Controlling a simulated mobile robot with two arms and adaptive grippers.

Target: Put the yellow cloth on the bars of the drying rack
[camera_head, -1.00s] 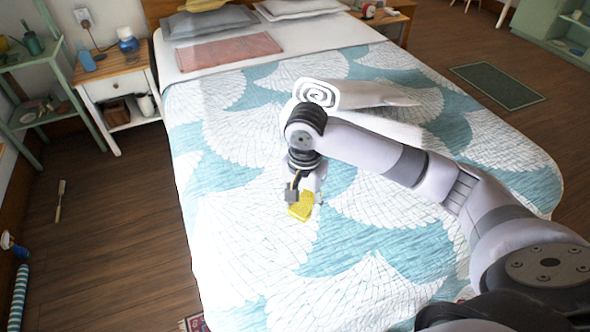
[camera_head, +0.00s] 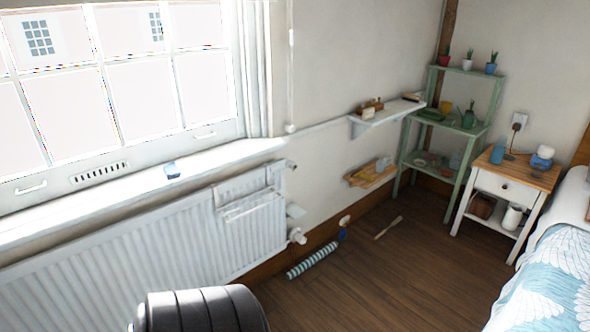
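The yellow cloth does not show in the head view now. Neither of my grippers is in view, so their hold cannot be seen. What looks like a small white rack with thin bars (camera_head: 252,208) hangs on the front of the white radiator (camera_head: 150,250), near its right end. It is pale against the radiator, so its bars are hard to make out. A dark ridged part of my own arm shows at the bottom edge.
A window sill (camera_head: 120,190) with a small blue item runs above the radiator. A striped roll (camera_head: 312,261) lies on the floor by the wall. A green shelf (camera_head: 450,172), a nightstand (camera_head: 512,180) and the bed (camera_head: 545,285) stand right. The wooden floor (camera_head: 390,275) between is mostly clear.

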